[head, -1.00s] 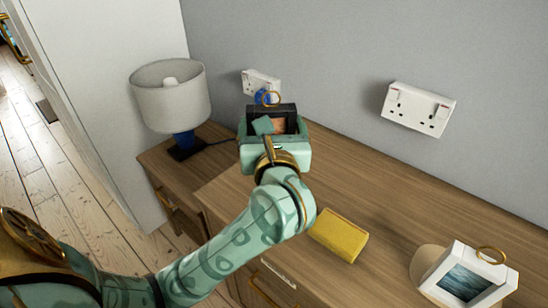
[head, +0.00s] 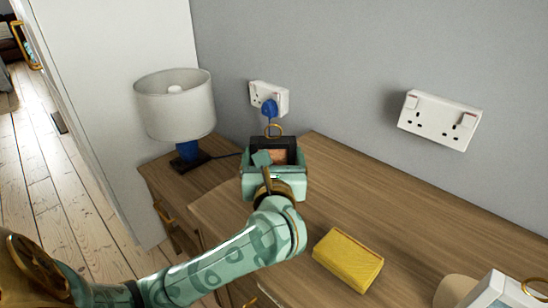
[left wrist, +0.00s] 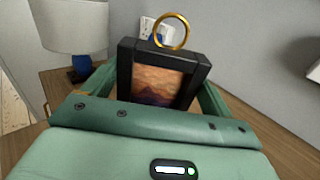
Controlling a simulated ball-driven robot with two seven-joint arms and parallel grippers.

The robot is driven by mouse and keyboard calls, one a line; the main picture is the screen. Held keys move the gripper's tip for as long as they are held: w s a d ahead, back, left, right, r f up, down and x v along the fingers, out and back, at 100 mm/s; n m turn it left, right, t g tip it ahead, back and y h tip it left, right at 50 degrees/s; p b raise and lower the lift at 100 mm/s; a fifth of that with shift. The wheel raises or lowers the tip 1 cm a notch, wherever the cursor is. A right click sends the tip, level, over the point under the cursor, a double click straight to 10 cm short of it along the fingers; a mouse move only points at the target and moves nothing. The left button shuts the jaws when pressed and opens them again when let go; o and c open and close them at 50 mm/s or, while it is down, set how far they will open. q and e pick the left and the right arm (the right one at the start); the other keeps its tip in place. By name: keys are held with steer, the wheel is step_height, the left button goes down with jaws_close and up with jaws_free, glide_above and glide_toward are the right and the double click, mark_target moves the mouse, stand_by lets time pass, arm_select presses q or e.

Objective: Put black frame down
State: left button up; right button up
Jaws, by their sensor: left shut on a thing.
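The black frame (left wrist: 160,73) has a gold ring on top and an orange and purple picture. It is upright between the green fingers of my left gripper (left wrist: 158,88), which is shut on it. In the head view my left gripper (head: 275,165) holds the frame (head: 285,143) over the far left part of the wooden dresser top (head: 345,190). The frame's lower edge is hidden by the gripper, so I cannot tell whether it touches the wood. My right gripper is not in view.
A yellow box (head: 347,260) lies on the dresser right of my arm. A white frame (head: 497,290) stands at the lower right. A lamp (head: 176,105) stands at the left on a lower wooden top. Sockets (head: 440,120) are on the wall. The dresser's middle is clear.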

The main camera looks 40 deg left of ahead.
arm_select(q)
steer(key=o, duration=0.9)
steer(key=shift+f, duration=0.15)
steer(key=shift+o, duration=0.2)
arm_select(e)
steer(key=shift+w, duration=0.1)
arm_select(q)
steer(key=shift+r, duration=0.3)
steer(key=p+v, duration=0.4)
steer(key=v, duration=0.8)
steer(key=shift+d+f, duration=0.1)
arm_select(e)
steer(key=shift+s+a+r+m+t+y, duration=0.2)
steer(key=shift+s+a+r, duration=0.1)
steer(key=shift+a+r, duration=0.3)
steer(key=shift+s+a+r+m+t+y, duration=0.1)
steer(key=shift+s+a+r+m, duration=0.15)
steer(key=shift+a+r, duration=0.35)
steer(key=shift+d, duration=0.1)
